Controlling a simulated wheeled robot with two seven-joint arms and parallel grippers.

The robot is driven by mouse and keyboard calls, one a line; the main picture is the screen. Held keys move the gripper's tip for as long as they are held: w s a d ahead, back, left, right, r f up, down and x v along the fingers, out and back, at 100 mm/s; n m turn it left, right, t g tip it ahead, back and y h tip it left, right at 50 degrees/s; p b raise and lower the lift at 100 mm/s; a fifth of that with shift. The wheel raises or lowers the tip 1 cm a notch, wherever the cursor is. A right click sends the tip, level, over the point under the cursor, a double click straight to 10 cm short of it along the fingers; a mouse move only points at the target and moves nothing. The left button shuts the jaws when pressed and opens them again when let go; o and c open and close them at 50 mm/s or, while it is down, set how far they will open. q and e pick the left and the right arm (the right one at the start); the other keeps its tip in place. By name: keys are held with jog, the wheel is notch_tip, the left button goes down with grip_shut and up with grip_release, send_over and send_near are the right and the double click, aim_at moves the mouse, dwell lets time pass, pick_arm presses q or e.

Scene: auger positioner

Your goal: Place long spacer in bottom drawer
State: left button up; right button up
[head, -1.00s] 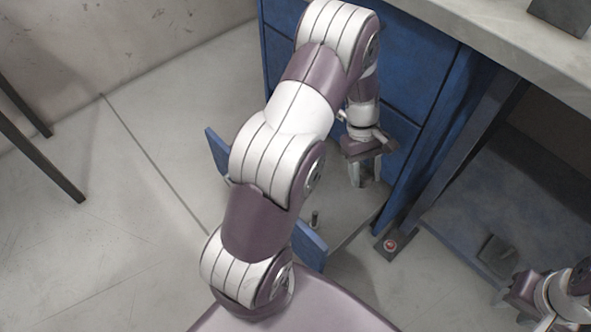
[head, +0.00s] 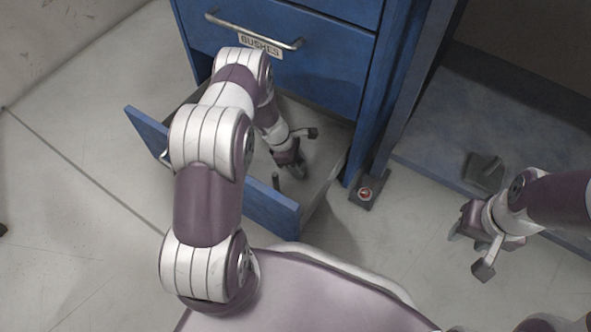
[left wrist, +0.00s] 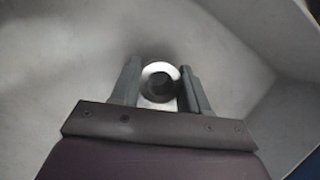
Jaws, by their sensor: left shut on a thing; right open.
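The bottom drawer (head: 272,207) is pulled open in the head view, low in the blue cabinet. My left gripper (head: 292,168) reaches down inside it, near the drawer's right side. In the left wrist view, my left gripper (left wrist: 161,85) is shut on a round metal piece with a dark hole, seen end-on; it appears to be the long spacer (left wrist: 152,70). Its length is hidden, and I cannot tell whether it touches the drawer floor. My right gripper (head: 458,232) is open and empty at the right, above the floor.
A closed drawer labelled "BUSHES" (head: 260,46) is above the open one. A dark block with a red button (head: 365,194) lies right of the drawer.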

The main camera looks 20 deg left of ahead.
pick_arm(q)
jog(key=shift+f, duration=0.85)
jog(key=shift+r, duration=0.25)
jog(key=shift+f, duration=0.25)
jog(key=o, duration=1.3)
pick_arm(e)
jog(key=shift+f, duration=0.55)
pick_arm(q)
jog(key=shift+r, duration=0.1)
